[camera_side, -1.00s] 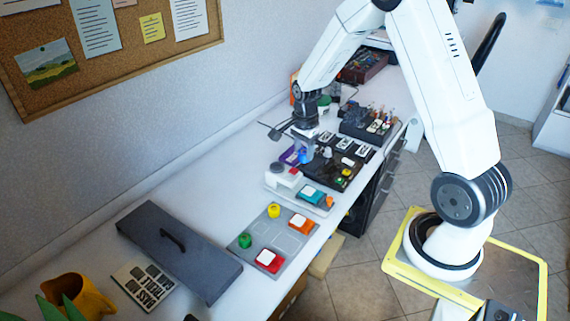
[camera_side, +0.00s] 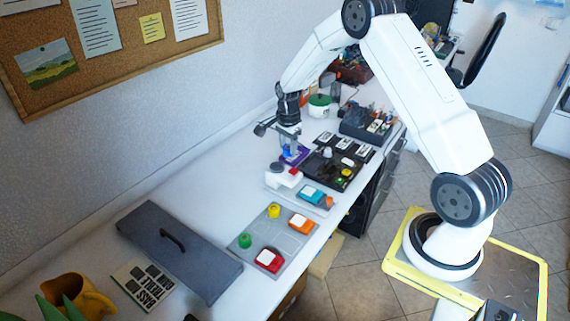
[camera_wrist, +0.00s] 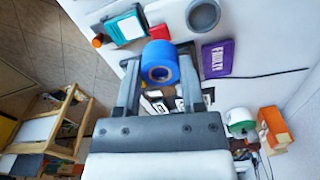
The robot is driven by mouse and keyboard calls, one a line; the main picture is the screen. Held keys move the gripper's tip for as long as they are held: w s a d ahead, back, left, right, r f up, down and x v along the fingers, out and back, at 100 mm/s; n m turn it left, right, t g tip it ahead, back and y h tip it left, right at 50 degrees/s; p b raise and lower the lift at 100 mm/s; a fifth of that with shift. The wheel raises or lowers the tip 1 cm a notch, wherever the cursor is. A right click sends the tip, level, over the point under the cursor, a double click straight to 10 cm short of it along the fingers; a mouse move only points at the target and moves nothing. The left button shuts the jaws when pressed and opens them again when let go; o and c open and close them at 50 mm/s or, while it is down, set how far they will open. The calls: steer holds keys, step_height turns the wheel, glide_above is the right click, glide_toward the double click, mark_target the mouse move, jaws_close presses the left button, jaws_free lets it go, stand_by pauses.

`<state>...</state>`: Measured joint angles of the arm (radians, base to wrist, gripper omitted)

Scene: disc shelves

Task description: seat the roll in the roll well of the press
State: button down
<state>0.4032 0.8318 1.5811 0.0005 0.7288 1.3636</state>
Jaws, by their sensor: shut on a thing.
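My gripper (camera_wrist: 160,75) is shut on a blue roll (camera_wrist: 159,62), a ring with a hole facing the wrist camera. In the side view my gripper (camera_side: 290,145) points down over the bench, beside the purple box. The roll is small and mostly hidden there. The white unit (camera_side: 284,176) nearer the side camera, with a round dark part and a red part, looks like the press. In the wrist view a round grey part (camera_wrist: 203,15) of it shows at the top, apart from the roll. I cannot tell for sure that this is the well.
The purple box (camera_wrist: 217,58) lies close to the roll. A teal-and-white block (camera_side: 312,193) stands beside the white unit. A black tray (camera_side: 330,168) and a green-and-white container (camera_side: 320,104) are nearby. A grey mat (camera_side: 272,240) holds coloured pieces.

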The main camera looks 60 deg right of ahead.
glide_above(277, 169)
steer(key=shift+f, duration=3.05)
steer(key=shift+w+f, duration=0.15)
steer(key=shift+f, duration=1.6)
steer(key=shift+f, duration=0.2)
steer(key=shift+c, duration=1)
jaws_free()
steer(key=shift+r, duration=0.15)
step_height(277, 169, up, 12)
